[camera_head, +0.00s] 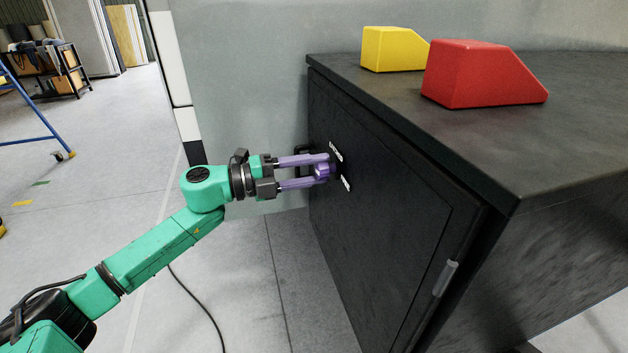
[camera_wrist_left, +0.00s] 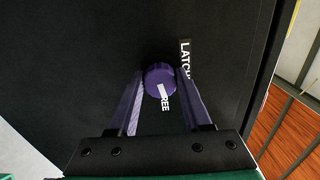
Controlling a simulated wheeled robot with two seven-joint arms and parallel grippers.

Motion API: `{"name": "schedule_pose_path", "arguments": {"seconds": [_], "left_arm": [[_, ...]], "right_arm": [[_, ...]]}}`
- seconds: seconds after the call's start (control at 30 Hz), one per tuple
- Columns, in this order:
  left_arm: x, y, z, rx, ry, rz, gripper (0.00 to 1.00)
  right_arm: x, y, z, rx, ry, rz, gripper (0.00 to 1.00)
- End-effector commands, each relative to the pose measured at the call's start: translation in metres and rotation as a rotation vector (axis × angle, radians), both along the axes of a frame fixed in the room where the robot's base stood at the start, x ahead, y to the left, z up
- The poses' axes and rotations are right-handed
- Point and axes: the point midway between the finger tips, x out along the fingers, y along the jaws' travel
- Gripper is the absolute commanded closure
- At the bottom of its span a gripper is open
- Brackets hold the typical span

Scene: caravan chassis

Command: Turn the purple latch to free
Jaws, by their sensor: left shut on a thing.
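The purple latch (camera_head: 322,170) is a round knob on the door of a black cabinet (camera_head: 375,215). It also shows in the left wrist view (camera_wrist_left: 160,79), with a white pointer mark on its face. A label reading "LATCH" (camera_wrist_left: 185,58) is beside it, and a label ending in "REE" (camera_wrist_left: 165,102) is partly hidden by the knob. My left gripper (camera_head: 318,171) comes in from the left, with its two purple fingers shut on the knob, one on each side. My right gripper is in neither view.
A yellow wedge block (camera_head: 392,49) and a red wedge block (camera_head: 480,75) stand on the cabinet top. A grey handle (camera_head: 445,278) is at the door's right edge. A black cable (camera_head: 205,310) lies on the floor. The floor left of the cabinet is mostly clear.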

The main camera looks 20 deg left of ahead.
Motion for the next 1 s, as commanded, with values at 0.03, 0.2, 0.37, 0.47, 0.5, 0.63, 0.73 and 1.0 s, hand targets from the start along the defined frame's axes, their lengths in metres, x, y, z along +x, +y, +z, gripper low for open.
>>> {"name": "schedule_pose_path", "arguments": {"seconds": [0.03, 0.2, 0.37, 0.47, 0.5, 0.63, 0.73, 1.0], "left_arm": [[0.0, 0.0, -0.004, 0.016, -0.025, -0.002, 1.0], [0.0, -0.001, -0.003, 0.066, -0.102, -0.001, 1.0], [0.0, -0.001, -0.002, 0.093, -0.145, -0.002, 1.0], [0.0, -0.001, -0.002, 0.103, -0.159, -0.002, 1.0], [0.0, -0.001, -0.002, 0.105, -0.162, -0.003, 1.0], [-0.001, -0.001, -0.001, 0.109, -0.168, -0.003, 1.0], [-0.001, -0.001, -0.001, 0.11, -0.167, -0.003, 1.0], [-0.001, -0.001, -0.001, 0.109, -0.166, -0.003, 0.21]], "right_arm": [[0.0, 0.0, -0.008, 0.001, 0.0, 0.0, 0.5], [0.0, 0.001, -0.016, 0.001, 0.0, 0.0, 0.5], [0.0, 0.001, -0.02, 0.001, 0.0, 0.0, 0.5], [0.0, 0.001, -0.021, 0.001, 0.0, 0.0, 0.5], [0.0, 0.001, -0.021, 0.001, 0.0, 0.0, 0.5], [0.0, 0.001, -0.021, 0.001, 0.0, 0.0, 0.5], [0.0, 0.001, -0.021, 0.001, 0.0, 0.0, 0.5], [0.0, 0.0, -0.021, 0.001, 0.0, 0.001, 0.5]]}}
